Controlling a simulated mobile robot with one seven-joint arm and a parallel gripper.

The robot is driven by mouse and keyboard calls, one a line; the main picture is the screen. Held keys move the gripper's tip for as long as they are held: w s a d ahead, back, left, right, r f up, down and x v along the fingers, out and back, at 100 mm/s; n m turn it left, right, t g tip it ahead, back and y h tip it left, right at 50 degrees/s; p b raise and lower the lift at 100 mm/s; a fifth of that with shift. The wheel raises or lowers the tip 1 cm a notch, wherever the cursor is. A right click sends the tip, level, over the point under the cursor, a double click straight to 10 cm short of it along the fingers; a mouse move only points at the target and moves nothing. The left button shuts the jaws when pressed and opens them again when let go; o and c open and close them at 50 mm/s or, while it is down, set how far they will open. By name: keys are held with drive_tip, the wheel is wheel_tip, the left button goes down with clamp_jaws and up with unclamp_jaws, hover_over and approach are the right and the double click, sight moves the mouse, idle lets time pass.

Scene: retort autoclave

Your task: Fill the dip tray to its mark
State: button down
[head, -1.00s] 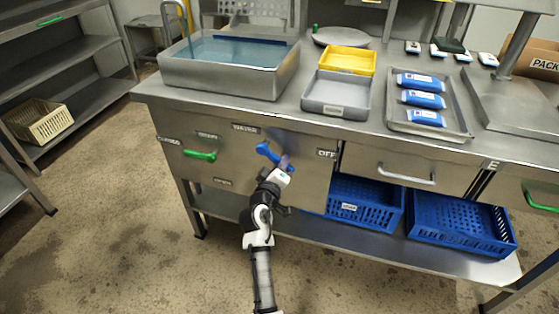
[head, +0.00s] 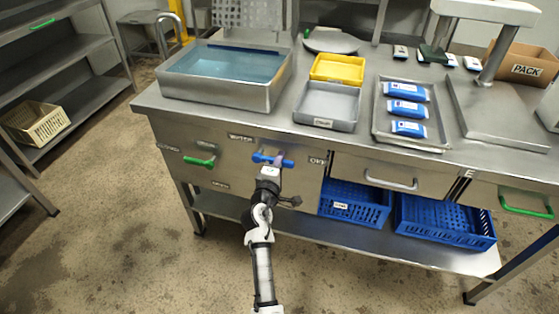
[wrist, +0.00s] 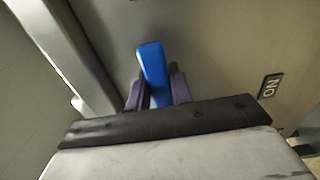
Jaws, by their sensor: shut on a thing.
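A large steel tray (head: 215,90), apparently the dip tray, stands at the back left of the counter and holds blue-tinted water (head: 225,62) below its rim. No fill mark can be made out. A curved spout (head: 171,17) arches over its left back corner; whether water runs from it I cannot tell. A blue valve handle (head: 285,162) on the front panel lies nearly level. My gripper (head: 271,168) is shut on this handle. In the wrist view the blue handle (wrist: 151,62) stands between the dark fingers (wrist: 158,92).
An OFF plate (head: 317,160) is right of the handle; an ON plate (wrist: 270,85) shows upside down in the wrist view. A green handle (head: 199,161) is to the left. Yellow (head: 338,68) and grey (head: 327,105) trays stand on the counter. The floor at left is open.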

drive_tip(key=shift+r, duration=0.2)
drive_tip(key=c, duration=1.2)
unclamp_jaws()
drive_tip(key=shift+c, duration=0.2)
drive_tip(key=shift+f, duration=0.1)
drive_tip(key=shift+s+a+f, duration=0.1)
drive_tip(key=shift+s+a, duration=0.05)
drive_tip(key=shift+s, duration=0.2)
drive_tip(key=b+v, duration=0.3)
drive_tip(key=v, duration=1)
drive_tip(key=shift+r, duration=0.2)
